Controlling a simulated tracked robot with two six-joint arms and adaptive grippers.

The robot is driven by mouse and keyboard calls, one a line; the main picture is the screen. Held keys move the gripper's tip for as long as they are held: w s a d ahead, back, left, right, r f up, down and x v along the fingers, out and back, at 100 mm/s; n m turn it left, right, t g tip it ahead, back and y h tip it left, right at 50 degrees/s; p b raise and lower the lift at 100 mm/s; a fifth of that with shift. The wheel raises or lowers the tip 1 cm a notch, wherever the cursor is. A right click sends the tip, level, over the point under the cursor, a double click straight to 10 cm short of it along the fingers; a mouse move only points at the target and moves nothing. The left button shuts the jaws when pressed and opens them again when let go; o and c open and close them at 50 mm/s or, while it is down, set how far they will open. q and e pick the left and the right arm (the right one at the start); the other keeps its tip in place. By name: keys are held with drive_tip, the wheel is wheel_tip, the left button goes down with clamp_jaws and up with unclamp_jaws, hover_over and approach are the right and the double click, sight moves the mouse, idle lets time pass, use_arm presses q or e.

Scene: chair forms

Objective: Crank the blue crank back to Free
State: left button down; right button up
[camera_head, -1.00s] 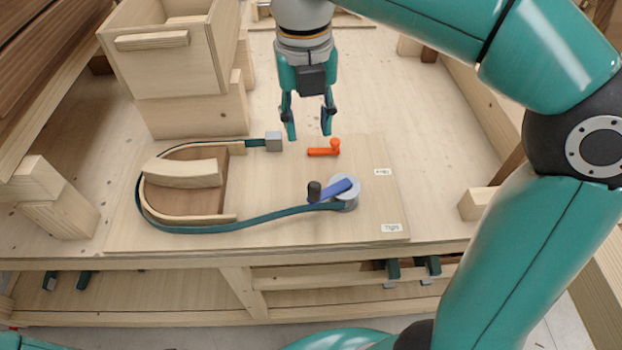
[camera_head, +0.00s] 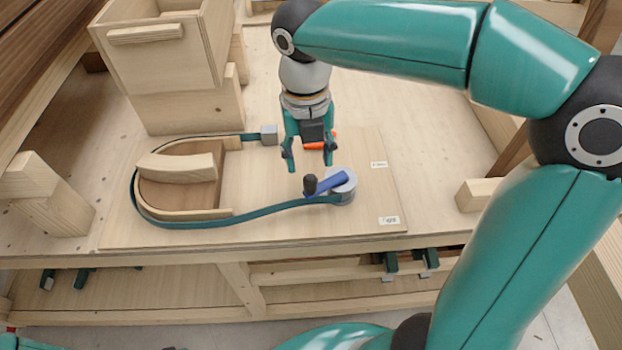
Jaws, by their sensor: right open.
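The blue crank (camera_head: 329,184) sits on a round grey drum (camera_head: 343,192) near the front right of the board. Its black knob (camera_head: 310,184) stands at the crank's left end. A green strap (camera_head: 265,211) runs from the drum around a curved wooden form (camera_head: 178,178) to a grey block (camera_head: 269,134). My right gripper (camera_head: 309,160) is open and empty, pointing down just behind the knob and crank, apart from them. Two small labels lie at the board's right, one farther back (camera_head: 379,164) and one nearer (camera_head: 389,220); their text is too small to read. My left gripper is not in view.
An orange lever (camera_head: 314,146) is partly hidden behind my right gripper. A wooden box (camera_head: 165,50) stands at the back left. A wooden block (camera_head: 477,194) lies right of the board. The board between form and crank is clear.

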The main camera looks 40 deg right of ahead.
sight(311, 177)
wheel_tip(311, 177, down, 7)
drive_tip(key=shift+f, duration=0.15)
drive_tip(key=shift+s+d, duration=0.1)
clamp_jaws()
idle(0.4)
